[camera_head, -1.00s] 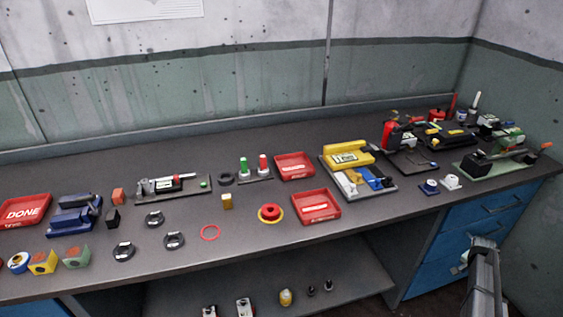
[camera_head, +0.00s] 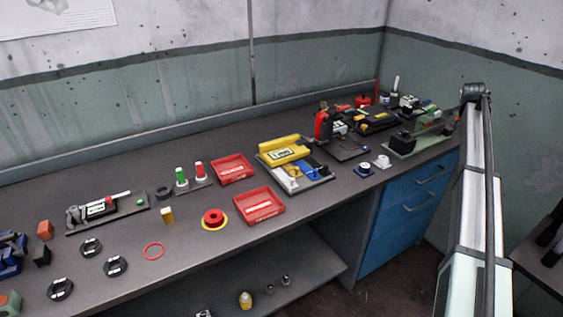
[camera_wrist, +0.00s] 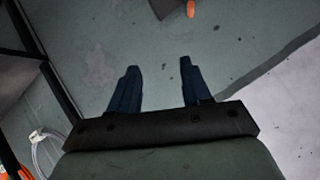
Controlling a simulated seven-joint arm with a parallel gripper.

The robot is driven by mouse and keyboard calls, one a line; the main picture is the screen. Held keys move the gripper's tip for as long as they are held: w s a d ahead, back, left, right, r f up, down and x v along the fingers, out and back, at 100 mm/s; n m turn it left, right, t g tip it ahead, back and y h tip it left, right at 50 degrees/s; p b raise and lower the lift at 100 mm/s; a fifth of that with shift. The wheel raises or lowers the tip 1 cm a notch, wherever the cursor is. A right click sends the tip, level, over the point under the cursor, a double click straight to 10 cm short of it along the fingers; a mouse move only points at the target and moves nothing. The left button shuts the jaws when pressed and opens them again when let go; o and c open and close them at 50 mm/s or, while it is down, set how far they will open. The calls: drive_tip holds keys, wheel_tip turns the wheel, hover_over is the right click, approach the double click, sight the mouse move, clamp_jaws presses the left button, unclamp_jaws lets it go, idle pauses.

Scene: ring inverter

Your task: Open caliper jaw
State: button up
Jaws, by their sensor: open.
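A long device with a pale display and a red part, which looks like the caliper, lies on a dark base plate (camera_head: 107,212) at the left of the bench in the head view. Its jaw is too small to tell open from shut. My gripper (camera_wrist: 159,64) shows in the wrist view with its two dark blue fingers apart and nothing between them. In the head view only my arm shows, at the right edge, far from the caliper; my gripper is not visible there. The wrist view does not show the caliper.
Blue drawers (camera_head: 412,205) are below. In the wrist view a green wall fills most of the background.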

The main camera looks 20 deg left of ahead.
drive_tip(key=w+a+r, duration=0.3)
drive_tip(key=r, duration=0.4)
drive_tip(key=w+a+r+n+y, duration=0.1)
drive_tip(key=w+a+r+n, duration=0.1)
drive_tip(key=a, duration=1)
drive_tip(key=s+a+f+n+g+y, duration=0.1)
drive_tip(key=s+a+f+n+y, duration=0.2)
drive_tip(key=a, duration=1.5)
drive_tip(key=s+a+f+n+g, duration=0.1)
drive_tip(key=s+a+f+n, duration=0.3)
drive_tip(key=a, duration=1.4)
drive_tip(key=s+a+n+g+y, duration=0.15)
drive_tip(key=s+a, duration=0.25)
drive_tip(key=a, duration=1.3)
drive_tip(key=s+a+f+n+g+y, duration=0.1)
drive_tip(key=s+a+n, duration=0.1)
drive_tip(key=s+a, duration=0.4)
drive_tip(key=s+a+n+g, duration=0.1)
drive_tip(key=s+a+n, duration=0.15)
drive_tip(key=a, duration=0.65)
drive_tip(key=n+g+h, duration=0.1)
drive_tip(key=n+g, duration=0.3)
drive_tip(key=n, duration=0.6)
hover_over(108, 197)
wheel_tip(108, 197, down, 4)
wheel_tip(108, 197, down, 13)
drive_tip(key=shift+f, duration=0.1)
